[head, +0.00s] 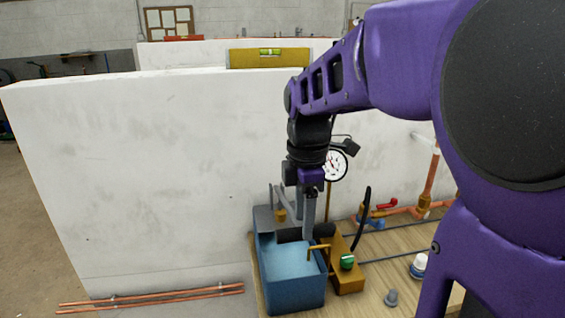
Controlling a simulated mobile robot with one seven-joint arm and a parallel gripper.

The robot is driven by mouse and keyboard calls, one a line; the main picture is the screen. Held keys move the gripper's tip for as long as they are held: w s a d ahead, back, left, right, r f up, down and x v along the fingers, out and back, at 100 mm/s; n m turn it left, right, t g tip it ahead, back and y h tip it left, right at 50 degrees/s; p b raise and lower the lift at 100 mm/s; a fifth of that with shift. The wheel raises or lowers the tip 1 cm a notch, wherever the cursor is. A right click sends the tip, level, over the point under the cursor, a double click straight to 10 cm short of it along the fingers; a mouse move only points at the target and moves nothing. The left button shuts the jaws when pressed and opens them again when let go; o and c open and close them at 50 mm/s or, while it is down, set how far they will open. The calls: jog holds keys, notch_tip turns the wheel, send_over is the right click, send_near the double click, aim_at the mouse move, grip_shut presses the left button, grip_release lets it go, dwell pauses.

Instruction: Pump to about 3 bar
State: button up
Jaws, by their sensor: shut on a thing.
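The test pump stands on the board at lower centre, with an open blue tank (292,290), a brass-coloured block (347,284) and a green knob (347,262). My gripper (306,224) points down over the tank, its grey fingers shut on the dark pump handle (322,231), which lies across above the tank. The fingers partly hide the grip. A round white pressure gauge (336,165) shows just behind and right of my wrist. It is partly covered, and its needle and scale are too small to read.
Copper pipe (430,180) with a red-handled valve (386,204) and a black hose (362,220) stand right of the pump. A white-capped item (419,265) and a grey plug (391,298) sit on the board. A white wall (140,170) fills the left; copper pipes (150,298) lie below.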

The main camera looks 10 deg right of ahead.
jog(key=shift+w+f+b, duration=0.15)
jog(key=shift+f+b, duration=0.3)
jog(key=shift+b, duration=0.05)
jog(key=shift+o, duration=0.2)
jog(key=shift+f+t+b, duration=0.5)
jog(key=shift+b, duration=0.3)
jog(key=shift+s+f+b, duration=0.25)
jog(key=shift+f+b, duration=0.1)
jog(key=shift+b, duration=0.15)
jog(key=shift+o, duration=0.3)
jog(key=shift+s+f+t+b, duration=0.25)
jog(key=shift+f+t+b, duration=0.4)
jog(key=shift+b, duration=0.85)
jog(key=r+p, duration=0.1)
jog(key=p, duration=0.1)
jog(key=r+g+p, duration=0.1)
jog(key=p, duration=0.1)
jog(key=shift+w+r, duration=0.2)
jog(key=shift+w, duration=0.05)
jog(key=shift+c, duration=0.4)
jog(key=r+p, duration=0.1)
jog(key=r+g+p, duration=0.1)
jog(key=p, duration=0.1)
jog(key=shift+w, duration=0.4)
jog(key=shift+c, duration=0.3)
jog(key=shift+o, duration=0.2)
jog(key=shift+f, duration=0.1)
